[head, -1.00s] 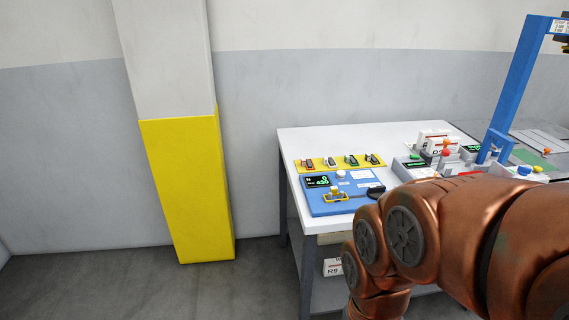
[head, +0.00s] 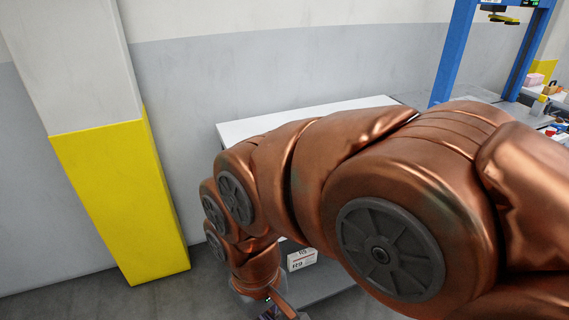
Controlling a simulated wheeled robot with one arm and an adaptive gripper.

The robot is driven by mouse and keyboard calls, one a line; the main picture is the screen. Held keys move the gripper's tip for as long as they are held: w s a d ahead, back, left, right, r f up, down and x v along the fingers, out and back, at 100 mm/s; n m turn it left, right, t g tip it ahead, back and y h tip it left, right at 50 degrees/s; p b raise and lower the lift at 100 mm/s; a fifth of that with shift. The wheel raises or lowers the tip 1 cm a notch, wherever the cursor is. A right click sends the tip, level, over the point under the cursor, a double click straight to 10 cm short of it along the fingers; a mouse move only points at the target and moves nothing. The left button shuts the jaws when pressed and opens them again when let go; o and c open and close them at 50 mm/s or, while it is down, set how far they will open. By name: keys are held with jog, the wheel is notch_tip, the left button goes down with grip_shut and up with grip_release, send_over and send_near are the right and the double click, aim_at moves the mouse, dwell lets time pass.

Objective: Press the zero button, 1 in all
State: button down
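The zero button is not visible in the head view. My copper-coloured arm covers most of the white worktable (head: 300,117), and the blue panel with the display on it is hidden. Only the table's back strip and left back corner show. My gripper (head: 284,308) is partly in view at the bottom edge, low in front of the table and below its top. It is cut off by the frame, so its fingers cannot be made out.
A yellow and white pillar (head: 120,195) stands at the left against the grey wall. A white box (head: 302,259) marked R9 sits on the lower shelf (head: 325,284). A blue frame (head: 457,50) rises behind my arm. Bare floor shows between pillar and table.

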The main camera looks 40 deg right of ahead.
jog(key=w+r+m+t+y, duration=0.1)
jog(key=w+r+t+y, duration=0.1)
jog(key=w, duration=0.8)
jog(key=w+d+r+m+t+p, duration=0.1)
jog(key=w+d+t, duration=0.1)
jog(key=w+d, duration=0.35)
jog(key=w+d+m+t, duration=0.1)
jog(key=w+d+m, duration=0.1)
jog(key=w, duration=0.7)
jog(key=w+d+r+m+t+p, duration=0.1)
jog(key=w+d+t, duration=0.1)
jog(key=w+d, duration=0.35)
jog(key=w+d+m+t+h, duration=0.2)
jog(key=w+d+m, duration=0.1)
jog(key=d, duration=1.2)
jog(key=w+d+f+m+t+h+p, duration=0.1)
jog(key=w+d, duration=0.4)
jog(key=d, duration=1.1)
jog(key=m+h, duration=0.1)
jog(key=m, duration=0.1)
jog(key=shift+m+t, duration=0.4)
jog(key=shift+f, duration=0.2)
notch_tip(320, 180, down, 8)
jog(key=b, duration=0.6)
jog(key=shift+f, duration=0.25)
